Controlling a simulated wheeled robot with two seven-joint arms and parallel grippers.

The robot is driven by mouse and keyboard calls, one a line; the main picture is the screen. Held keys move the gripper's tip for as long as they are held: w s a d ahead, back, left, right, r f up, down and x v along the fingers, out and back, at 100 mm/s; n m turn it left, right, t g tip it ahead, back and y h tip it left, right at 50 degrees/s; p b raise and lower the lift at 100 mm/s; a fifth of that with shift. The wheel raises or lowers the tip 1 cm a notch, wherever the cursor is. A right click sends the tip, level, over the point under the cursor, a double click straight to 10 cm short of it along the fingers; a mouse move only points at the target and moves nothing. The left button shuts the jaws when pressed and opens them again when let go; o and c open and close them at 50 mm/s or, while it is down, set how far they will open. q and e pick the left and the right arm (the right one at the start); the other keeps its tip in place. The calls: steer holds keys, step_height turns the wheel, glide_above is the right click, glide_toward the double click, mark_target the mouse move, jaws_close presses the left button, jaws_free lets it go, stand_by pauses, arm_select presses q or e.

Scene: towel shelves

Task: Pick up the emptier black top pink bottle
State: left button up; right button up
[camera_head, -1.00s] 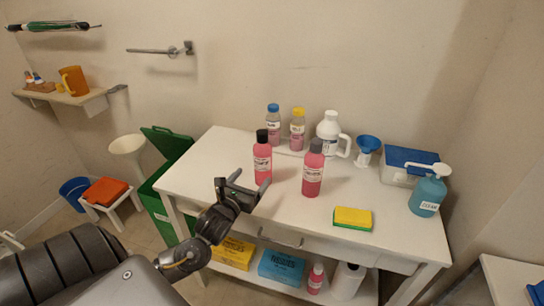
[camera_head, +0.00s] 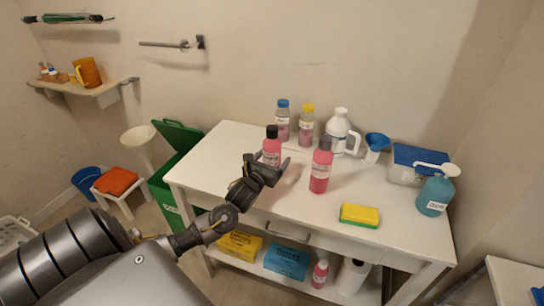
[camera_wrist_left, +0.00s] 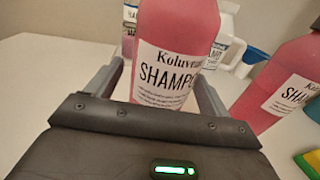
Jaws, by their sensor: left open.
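Two pink bottles with dark tops stand upright on the white table. The left one has a black cap (camera_head: 272,132), and its pink body (camera_head: 271,150) is partly hidden by my left gripper (camera_head: 268,162). The right one (camera_head: 320,172) has a dark grey-black cap. My left gripper is open at the left bottle. In the left wrist view this bottle (camera_wrist_left: 178,45), labelled shampoo, stands between the two fingers, and contact is not clear. The right bottle (camera_wrist_left: 285,80) is outside the right finger. I cannot tell their fill levels. My right gripper is not in view.
Behind stand a blue-capped bottle (camera_head: 283,122), a yellow-capped bottle (camera_head: 306,128), a white jug (camera_head: 339,130) and a blue funnel (camera_head: 376,145). A yellow sponge (camera_head: 360,215), a blue-lidded box (camera_head: 405,172) and a blue pump bottle (camera_head: 434,195) are to the right. The front left tabletop is clear.

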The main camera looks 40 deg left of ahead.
arm_select(q)
steer(key=shift+w+a, duration=0.1)
steer(key=shift+w, duration=0.65)
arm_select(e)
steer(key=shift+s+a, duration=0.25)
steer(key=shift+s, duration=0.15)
arm_select(q)
steer(key=shift+c, duration=0.4)
steer(key=c, duration=1)
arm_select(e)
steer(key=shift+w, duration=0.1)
